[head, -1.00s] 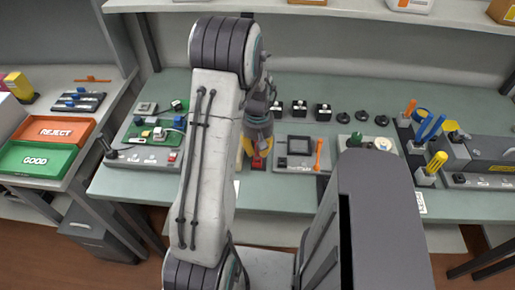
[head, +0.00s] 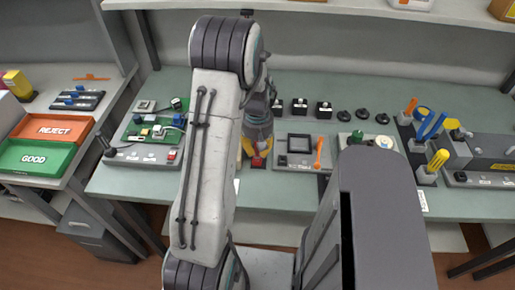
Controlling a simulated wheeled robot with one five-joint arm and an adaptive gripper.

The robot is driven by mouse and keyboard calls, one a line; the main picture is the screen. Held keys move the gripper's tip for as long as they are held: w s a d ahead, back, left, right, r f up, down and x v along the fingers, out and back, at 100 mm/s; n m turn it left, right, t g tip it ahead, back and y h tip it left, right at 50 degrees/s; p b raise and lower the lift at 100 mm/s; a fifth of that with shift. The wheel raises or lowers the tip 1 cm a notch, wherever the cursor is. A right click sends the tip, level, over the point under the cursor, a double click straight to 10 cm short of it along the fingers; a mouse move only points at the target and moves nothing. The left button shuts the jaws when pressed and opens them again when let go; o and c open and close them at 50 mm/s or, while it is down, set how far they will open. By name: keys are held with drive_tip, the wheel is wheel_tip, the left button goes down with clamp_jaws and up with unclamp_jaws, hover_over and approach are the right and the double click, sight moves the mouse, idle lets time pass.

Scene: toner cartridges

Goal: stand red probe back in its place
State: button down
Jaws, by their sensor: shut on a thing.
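My gripper (head: 257,148) points down over the green-grey bench, left of the middle, partly hidden behind my own arm. Its yellow fingers are shut on a small red thing (head: 258,163), which looks like the red probe. Only a short red part shows at the fingertips; the rest is hidden. I cannot tell whether it touches the bench. Just to the right lies a grey device (head: 283,163) with a dark square screen. An orange probe (head: 318,148) stands at its right side.
A grey tester with a green circuit board (head: 137,158) stands left of my arm. Several small black pieces (head: 299,107) line the back. Tool holders (head: 427,172) stand at the right. Red REJECT and green GOOD trays (head: 38,174) sit on the left side table.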

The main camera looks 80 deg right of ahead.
drive_tip(key=shift+f, duration=0.25)
drive_tip(key=c, duration=1.1)
unclamp_jaws()
drive_tip(key=shift+r, duration=0.15)
wheel_tip(320, 180, up, 12)
drive_tip(key=shift+f, duration=0.1)
